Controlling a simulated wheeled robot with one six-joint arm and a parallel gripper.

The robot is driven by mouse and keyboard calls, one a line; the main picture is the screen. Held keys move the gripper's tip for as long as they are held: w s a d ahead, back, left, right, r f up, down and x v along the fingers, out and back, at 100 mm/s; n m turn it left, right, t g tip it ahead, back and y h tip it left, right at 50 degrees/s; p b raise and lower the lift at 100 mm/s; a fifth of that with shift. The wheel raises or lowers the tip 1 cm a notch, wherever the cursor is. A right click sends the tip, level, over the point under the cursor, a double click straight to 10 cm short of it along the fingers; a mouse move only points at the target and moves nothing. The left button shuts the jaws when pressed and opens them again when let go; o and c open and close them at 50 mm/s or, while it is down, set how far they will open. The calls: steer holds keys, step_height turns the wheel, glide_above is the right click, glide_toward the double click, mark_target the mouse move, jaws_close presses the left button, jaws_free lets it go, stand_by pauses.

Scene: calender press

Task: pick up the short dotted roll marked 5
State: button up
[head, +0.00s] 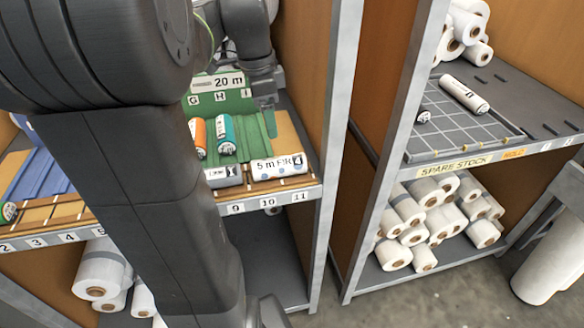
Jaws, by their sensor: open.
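A short white piece with bluish dots (280,170) and the lettering "5 m" lies at the front right of the left shelf, above slots 10 and 11. Its lettering is small, and I cannot tell whether the 5 is the roll's own mark. A grey-and-white piece (223,177) lies just left of it. My gripper (266,101) is open, pointing down over the right side of the green tray (246,104), behind the dotted piece and apart from it. The fingertips are small and partly unclear. My arm hides much of the shelf's middle.
A grey upright (334,110) bounds the shelf at right. The spare stock shelf beyond holds a white roll (463,94). A blue tray (38,176) is at left.

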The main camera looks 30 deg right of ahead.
mark_target(278, 159)
steer(key=f, duration=0.4)
steer(key=d+f, duration=0.1)
steer(key=f, duration=0.8)
steer(key=shift+s+d+f, duration=0.25)
steer(key=shift+d+f, duration=0.05)
steer(key=shift+f, duration=0.1)
steer(key=c, duration=1.1)
